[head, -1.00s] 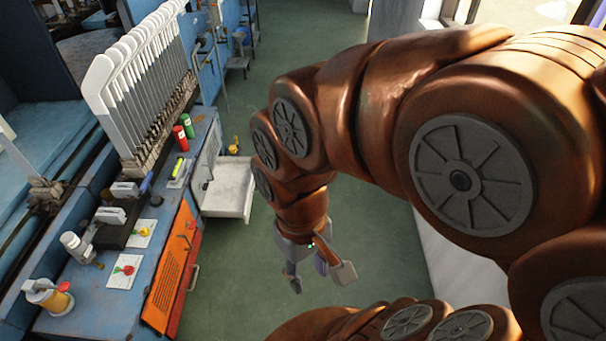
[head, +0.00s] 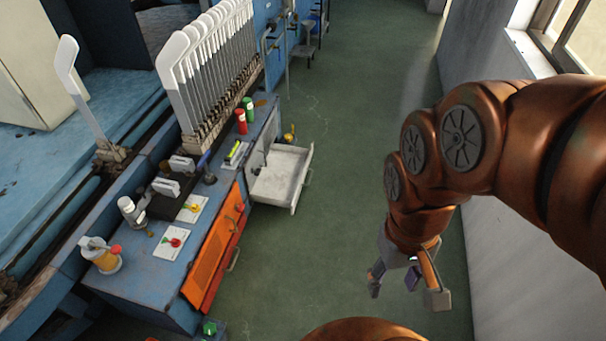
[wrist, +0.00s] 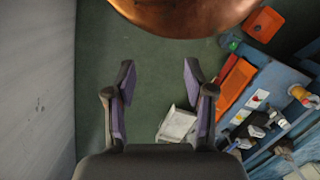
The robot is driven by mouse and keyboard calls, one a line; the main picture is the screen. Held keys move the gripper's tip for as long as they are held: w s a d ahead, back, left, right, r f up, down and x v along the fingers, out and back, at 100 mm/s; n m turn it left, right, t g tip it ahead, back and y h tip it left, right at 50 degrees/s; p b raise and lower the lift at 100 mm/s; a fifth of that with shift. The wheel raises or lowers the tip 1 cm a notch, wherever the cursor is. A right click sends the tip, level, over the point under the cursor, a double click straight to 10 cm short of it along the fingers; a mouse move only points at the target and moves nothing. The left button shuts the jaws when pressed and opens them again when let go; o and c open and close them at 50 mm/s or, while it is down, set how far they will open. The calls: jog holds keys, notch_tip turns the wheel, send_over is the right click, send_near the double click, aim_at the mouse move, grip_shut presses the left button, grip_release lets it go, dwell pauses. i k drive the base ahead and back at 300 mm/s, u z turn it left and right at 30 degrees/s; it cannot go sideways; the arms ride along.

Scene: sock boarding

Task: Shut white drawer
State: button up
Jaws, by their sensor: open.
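The white drawer (head: 283,176) stands pulled out from the blue cabinet, with a handle on its front at the right. Its inside looks largely empty. It also shows in the wrist view (wrist: 178,125), below the right finger. My gripper (head: 407,290) hangs open and empty over the floor, to the right of the drawer and apart from it. In the wrist view my gripper (wrist: 157,82) shows its two fingers spread, with green floor between them.
An orange panel door (head: 213,255) with a handle is on the cabinet, nearer than the drawer. Red (head: 241,121) and green cans stand on the blue worktop (head: 150,258). Green floor (head: 345,210) is clear between cabinet and the right wall (head: 480,60).

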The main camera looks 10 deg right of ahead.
aim_at(280, 183)
jog(key=u, duration=0.3)
jog(key=i, duration=0.9)
jog(key=u, duration=0.3)
